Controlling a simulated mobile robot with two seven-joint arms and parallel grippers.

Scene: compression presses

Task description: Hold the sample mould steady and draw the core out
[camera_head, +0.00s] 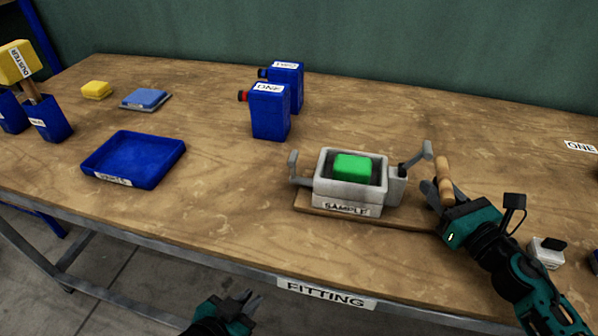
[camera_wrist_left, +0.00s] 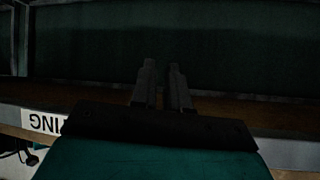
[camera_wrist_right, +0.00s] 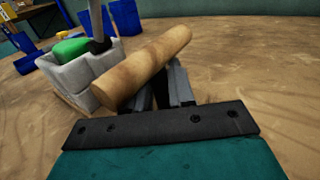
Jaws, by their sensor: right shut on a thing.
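The grey sample mould (camera_head: 340,196) stands on a thin wooden board near the front of the bench, labelled SAMPLE. The green core (camera_head: 354,168) sits inside it, its top showing above the walls. My right gripper (camera_head: 441,190) is shut on a round wooden handle (camera_head: 444,181), right of the mould; the handle lies across its fingers in the right wrist view (camera_wrist_right: 146,66). The handle's join to the mould is unclear. My left gripper (camera_head: 250,299) is low in front of the bench edge, empty, its fingers (camera_wrist_left: 165,85) slightly apart, away from the mould.
Metal arms (camera_head: 413,158) stick up at the mould's sides. Blue canisters (camera_head: 270,112) stand behind it. A blue tray (camera_head: 134,158) lies left, with bare bench between. A small white item (camera_head: 546,252) sits right of my right arm.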

